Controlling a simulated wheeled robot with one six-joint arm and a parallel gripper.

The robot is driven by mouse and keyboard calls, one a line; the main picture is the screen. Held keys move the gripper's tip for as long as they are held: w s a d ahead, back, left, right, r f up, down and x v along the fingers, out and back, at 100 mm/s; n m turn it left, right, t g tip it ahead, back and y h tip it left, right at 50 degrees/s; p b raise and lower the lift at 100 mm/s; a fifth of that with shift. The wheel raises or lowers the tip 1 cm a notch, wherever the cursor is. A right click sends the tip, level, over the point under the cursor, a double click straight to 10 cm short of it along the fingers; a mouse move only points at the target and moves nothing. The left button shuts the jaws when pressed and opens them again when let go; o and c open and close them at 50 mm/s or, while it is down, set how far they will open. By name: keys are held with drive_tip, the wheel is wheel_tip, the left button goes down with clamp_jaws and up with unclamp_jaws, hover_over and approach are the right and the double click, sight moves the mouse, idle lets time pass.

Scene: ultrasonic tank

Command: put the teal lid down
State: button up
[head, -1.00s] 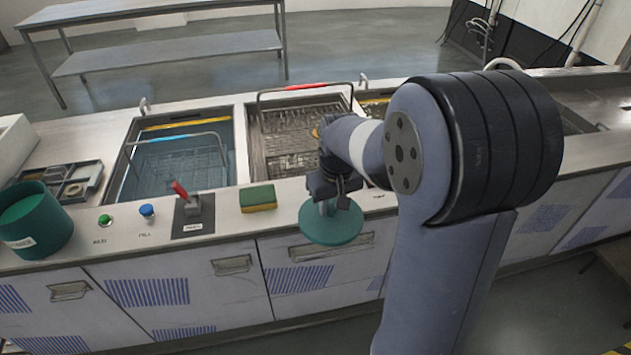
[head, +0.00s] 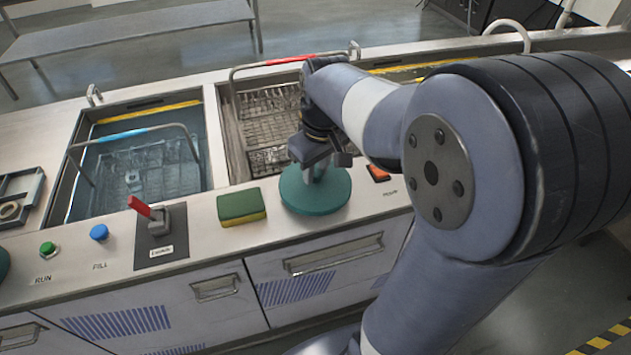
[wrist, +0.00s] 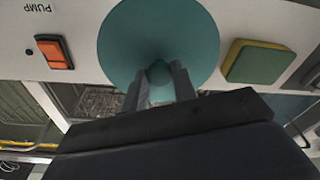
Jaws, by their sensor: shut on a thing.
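The teal lid (head: 316,196) is a round disc with a knob on top. My gripper (head: 317,172) is shut on the knob from above, and the lid hangs level below the fingers. In the head view the lid is over the front strip of the steel counter, between the green and yellow sponge and an orange switch. I cannot tell whether its underside touches the counter. In the wrist view the lid (wrist: 158,45) fills the top middle, with both fingers of my gripper (wrist: 160,82) on its knob.
The sponge (head: 241,207) is close on the left. The orange switch (head: 378,173) is close on the right. Behind are a water-filled tank (head: 140,165) and a tank with a wire basket (head: 275,115). A red-handled lever (head: 155,222) stands further left. The counter's front edge is near.

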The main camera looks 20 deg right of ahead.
sight(318, 173)
drive_tip(key=shift+f, duration=1.9)
drive_tip(key=shift+f+b, duration=0.2)
drive_tip(key=shift+b, duration=0.15)
drive_tip(key=o, duration=1)
wheel_tip(318, 173, up, 12)
drive_tip(key=s+p, duration=0.1)
drive_tip(key=shift+s+d+r+p, duration=0.15)
drive_tip(key=shift+d+r+p, duration=0.1)
drive_tip(key=shift+p, duration=0.15)
drive_tip(key=shift+f, duration=0.15)
